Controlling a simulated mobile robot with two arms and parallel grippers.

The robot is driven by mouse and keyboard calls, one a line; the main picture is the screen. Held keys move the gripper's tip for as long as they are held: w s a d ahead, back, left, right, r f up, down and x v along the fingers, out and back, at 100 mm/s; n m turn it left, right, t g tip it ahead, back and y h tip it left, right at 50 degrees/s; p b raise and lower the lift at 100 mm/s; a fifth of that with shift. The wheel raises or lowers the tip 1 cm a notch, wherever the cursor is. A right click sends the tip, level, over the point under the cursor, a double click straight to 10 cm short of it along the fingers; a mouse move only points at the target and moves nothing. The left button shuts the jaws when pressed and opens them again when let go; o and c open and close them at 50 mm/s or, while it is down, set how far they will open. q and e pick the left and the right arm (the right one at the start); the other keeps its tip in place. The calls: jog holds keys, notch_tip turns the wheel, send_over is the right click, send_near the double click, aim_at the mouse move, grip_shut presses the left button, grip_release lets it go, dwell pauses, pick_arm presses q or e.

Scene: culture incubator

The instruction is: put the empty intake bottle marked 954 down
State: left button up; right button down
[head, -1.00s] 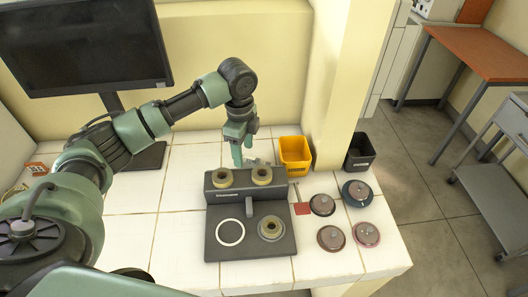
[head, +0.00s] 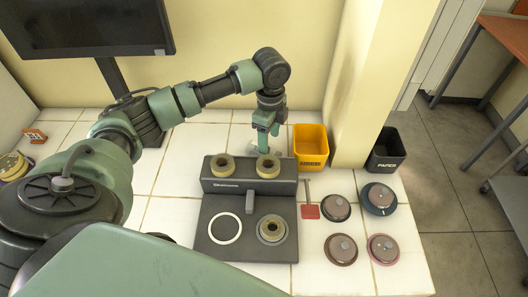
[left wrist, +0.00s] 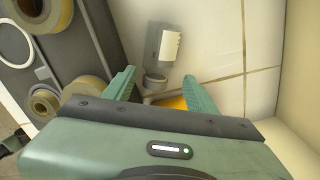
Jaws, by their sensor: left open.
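A small clear bottle with a white label (left wrist: 170,46) is on the white tiled worktop, just beyond my left fingertips in the left wrist view. A round grey end (left wrist: 155,82) shows between the fingers. No number can be read on it, and I cannot tell whether it stands or lies. In the head view it is mostly hidden behind my gripper and the dark device. My left gripper (head: 266,146) is open behind the device's right-hand ring; its two spread fingers also show in the left wrist view (left wrist: 160,88). My right gripper is not in view.
The dark device (head: 205,245) with tan rings stands in front of my left gripper. A yellow bin (head: 311,146) is close to its right, a black PAPER bin (head: 386,150) farther right. Several knobbed discs (head: 341,249) and a red paddle (head: 310,212) lie right of the device.

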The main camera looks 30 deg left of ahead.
pick_arm(q)
jog(key=shift+s+f, duration=0.15)
jog(key=shift+f, duration=0.3)
notch_tip(320, 180, down, 5)
jog(key=shift+f+p, duration=0.1)
jog(key=shift+p, duration=0.75)
jog(key=c, duration=1.2)
